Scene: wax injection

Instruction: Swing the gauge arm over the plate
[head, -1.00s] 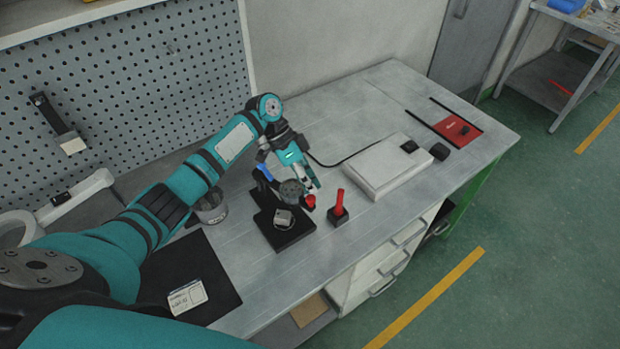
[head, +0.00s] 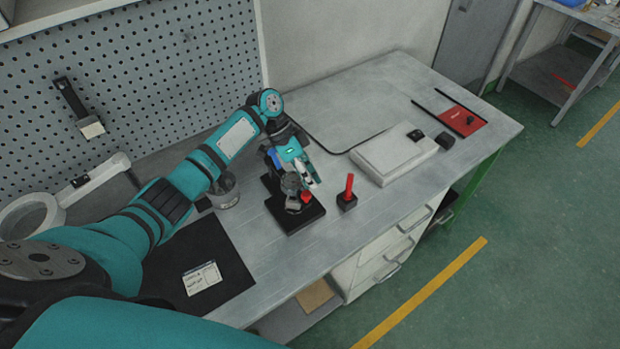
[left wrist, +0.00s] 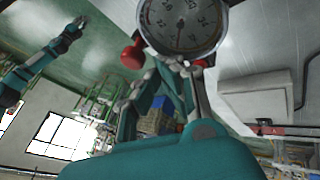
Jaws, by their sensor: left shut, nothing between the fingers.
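The dial gauge (head: 291,184) is on an arm above a black base plate (head: 303,220) on the bench. Its red knob (head: 306,197) points toward the front. A small grey metal piece (head: 293,206) on the plate shows just below the gauge, partly covered. My left gripper (head: 314,181) is shut and empty, right beside the gauge and knob; I cannot tell whether it touches them. In the left wrist view, the gauge dial (left wrist: 182,22) and knob (left wrist: 133,55) are just beyond the fingers (left wrist: 172,68). My right gripper (left wrist: 76,27) shows small and far off there.
A red upright handle on a black block (head: 348,194) stands right of the plate. A white box (head: 393,159) with a cable lies farther right. A metal cup (head: 224,192) stands left of the plate, near a dark mat (head: 228,262) with a card. The bench front is clear.

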